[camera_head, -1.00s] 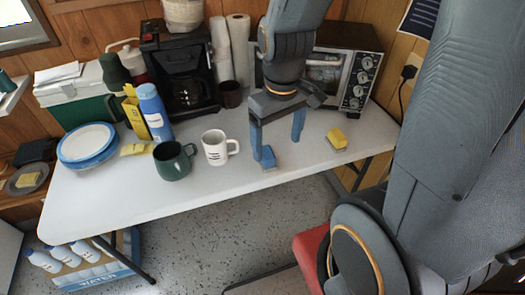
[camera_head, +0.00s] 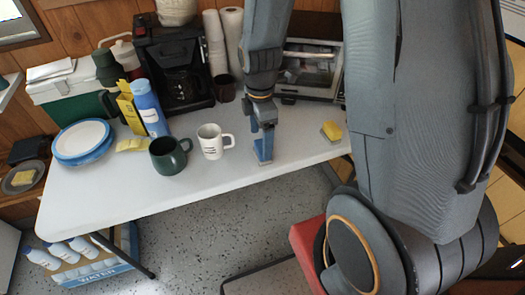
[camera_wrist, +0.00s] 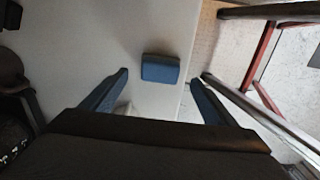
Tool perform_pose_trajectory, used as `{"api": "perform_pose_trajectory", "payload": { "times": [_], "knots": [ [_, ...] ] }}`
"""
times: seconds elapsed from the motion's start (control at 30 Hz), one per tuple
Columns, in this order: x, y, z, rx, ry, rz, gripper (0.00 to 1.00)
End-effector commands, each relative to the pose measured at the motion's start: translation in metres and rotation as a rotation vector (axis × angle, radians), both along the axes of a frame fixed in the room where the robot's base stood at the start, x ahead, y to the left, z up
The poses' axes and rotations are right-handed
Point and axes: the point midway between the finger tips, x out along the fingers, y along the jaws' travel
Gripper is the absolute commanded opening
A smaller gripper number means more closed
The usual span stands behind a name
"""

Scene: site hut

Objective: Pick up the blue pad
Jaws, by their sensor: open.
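The blue pad (camera_wrist: 160,69) lies flat near the front edge of the white table (camera_head: 90,205). In the wrist view it sits near the picture's middle, ahead of the two blue fingers and between their lines, with clear gaps on both sides. My gripper (camera_head: 263,150) is open and empty, pointing down at the pad's spot. In the head view the fingers are seen edge-on, overlap each other and largely hide the pad. I cannot tell the exact height of the fingertips above the table.
A yellow pad (camera_head: 331,130) lies right of my gripper. A white mug (camera_head: 211,143) and a green mug (camera_head: 168,157) stand to the left. The table edge is close in front.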

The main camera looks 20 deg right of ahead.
Motion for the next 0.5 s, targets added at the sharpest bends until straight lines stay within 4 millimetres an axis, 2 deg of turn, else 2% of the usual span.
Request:
{"api": "perform_pose_trajectory", "payload": {
  "times": [0.5],
  "knots": [
    [-0.001,0.001,-0.05,0.0,0.002,-0.002,0.8]
  ]
}}
